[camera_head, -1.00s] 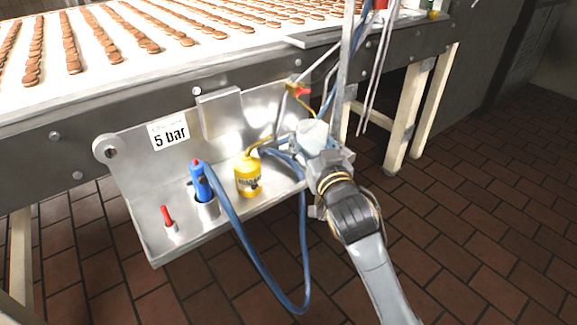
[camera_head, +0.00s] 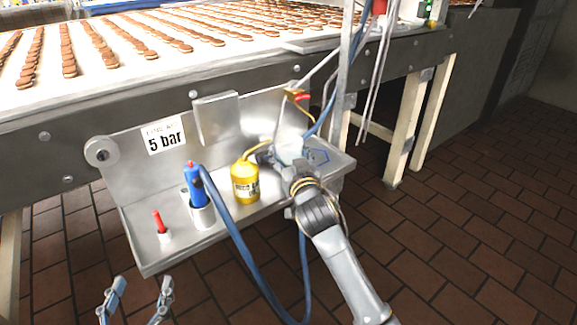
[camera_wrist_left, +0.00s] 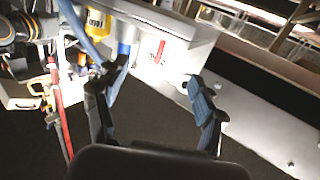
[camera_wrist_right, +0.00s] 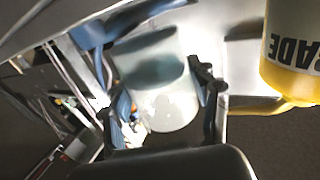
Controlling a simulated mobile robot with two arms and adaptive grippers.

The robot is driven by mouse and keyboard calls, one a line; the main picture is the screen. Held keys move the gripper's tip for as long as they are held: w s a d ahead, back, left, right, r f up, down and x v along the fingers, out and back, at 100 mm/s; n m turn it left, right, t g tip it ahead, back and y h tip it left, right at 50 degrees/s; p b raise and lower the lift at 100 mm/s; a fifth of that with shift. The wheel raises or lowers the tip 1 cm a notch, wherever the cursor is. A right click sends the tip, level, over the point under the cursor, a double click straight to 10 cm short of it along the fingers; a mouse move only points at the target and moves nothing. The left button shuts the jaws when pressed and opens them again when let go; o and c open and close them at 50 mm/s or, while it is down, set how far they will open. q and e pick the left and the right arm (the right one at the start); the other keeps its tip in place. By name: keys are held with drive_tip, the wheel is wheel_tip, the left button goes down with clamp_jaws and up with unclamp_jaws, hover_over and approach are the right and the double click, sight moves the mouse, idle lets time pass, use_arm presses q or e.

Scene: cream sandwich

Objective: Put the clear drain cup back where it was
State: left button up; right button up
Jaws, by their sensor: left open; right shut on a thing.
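The clear drain cup (camera_wrist_right: 165,100) shows in the right wrist view as a pale, see-through cup between my right fingers. My right gripper (camera_wrist_right: 155,92) is shut on it. In the head view my right gripper (camera_head: 288,158) is over the right part of the metal shelf (camera_head: 155,251), to the right of the yellow bottle (camera_head: 245,184). The cup is mostly hidden there, and I cannot tell if it touches the shelf. A blue outline (camera_head: 318,157) is marked on the shelf just right of the gripper. My left gripper (camera_head: 140,296) is open and empty, low in front of the shelf's left end.
A blue tool (camera_head: 195,184) stands in a metal holder, its blue hose (camera_head: 250,268) looping down in front of the shelf. A red-handled piece (camera_head: 158,222) stands at the left. Thin pipes and a brass valve (camera_head: 296,94) rise behind my right gripper. The conveyor runs above.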

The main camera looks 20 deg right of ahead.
sight(289, 163)
use_arm(q)
wheel_tip(289, 163, up, 7)
drive_tip(key=t+h+b, duration=0.1)
drive_tip(key=t, duration=0.3)
drive_tip(key=shift+s+d+r+h+b, duration=0.2)
drive_tip(key=shift+s+d+h+b, duration=0.1)
drive_tip(key=shift+s+d+h, duration=0.15)
use_arm(e)
wheel_tip(289, 163, down, 3)
drive_tip(key=shift+w+f, duration=0.1)
drive_tip(key=shift+f, duration=0.05)
use_arm(q)
drive_tip(key=shift+r+t, duration=0.1)
drive_tip(key=shift+t, duration=0.2)
use_arm(e)
drive_tip(key=shift+f, duration=0.1)
drive_tip(key=o, duration=1.1)
drive_tip(key=shift+o, duration=0.3)
